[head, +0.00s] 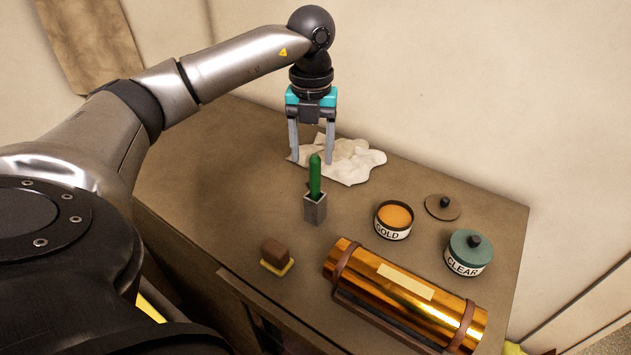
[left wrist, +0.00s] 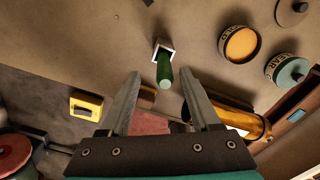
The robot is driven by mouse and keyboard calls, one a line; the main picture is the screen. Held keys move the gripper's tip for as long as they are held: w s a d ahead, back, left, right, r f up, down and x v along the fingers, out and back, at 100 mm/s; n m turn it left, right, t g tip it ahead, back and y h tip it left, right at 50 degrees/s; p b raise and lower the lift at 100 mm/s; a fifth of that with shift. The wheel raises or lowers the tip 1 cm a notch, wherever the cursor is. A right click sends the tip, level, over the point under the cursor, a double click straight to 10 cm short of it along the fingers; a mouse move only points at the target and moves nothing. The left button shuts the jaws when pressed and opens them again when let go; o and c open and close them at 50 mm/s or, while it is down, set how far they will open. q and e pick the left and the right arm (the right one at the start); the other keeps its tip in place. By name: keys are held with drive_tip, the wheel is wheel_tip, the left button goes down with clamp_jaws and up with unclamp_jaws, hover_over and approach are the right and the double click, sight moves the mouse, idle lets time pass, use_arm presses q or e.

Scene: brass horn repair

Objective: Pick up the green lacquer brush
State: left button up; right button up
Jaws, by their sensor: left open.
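The green lacquer brush (head: 315,178) stands upright in a small grey square holder (head: 315,208) on the bench, its green handle pointing up. In the left wrist view the brush (left wrist: 164,70) shows end-on, beyond my fingertips and between their lines. My left gripper (head: 312,163) points down with its two fingers apart and nothing between them. In the head view it is above and behind the brush, over a white cloth. The left wrist view shows its open fingers (left wrist: 164,85) too. The brush's lower end is hidden inside the holder. My right gripper is not in view.
A crumpled white cloth (head: 352,160) lies behind the holder. An open GOLD tin (head: 394,220), a loose lid (head: 443,207), a lidded CLEAR tin (head: 468,254) and a brass tube (head: 405,292) on a cradle are to the right. A brown block (head: 275,252) sits on a yellow base in front.

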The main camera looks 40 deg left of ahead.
sight(315, 179)
use_arm(q)
drive_tip(key=shift+f, duration=0.8)
drive_tip(key=f, duration=0.2)
drive_tip(key=f+p, duration=0.1)
drive_tip(key=f, duration=0.1)
drive_tip(key=shift+s+d, duration=0.1)
drive_tip(key=shift+d, duration=0.3)
drive_tip(key=shift+f, duration=0.65)
drive_tip(key=shift+c, duration=0.3)
clamp_jaws()
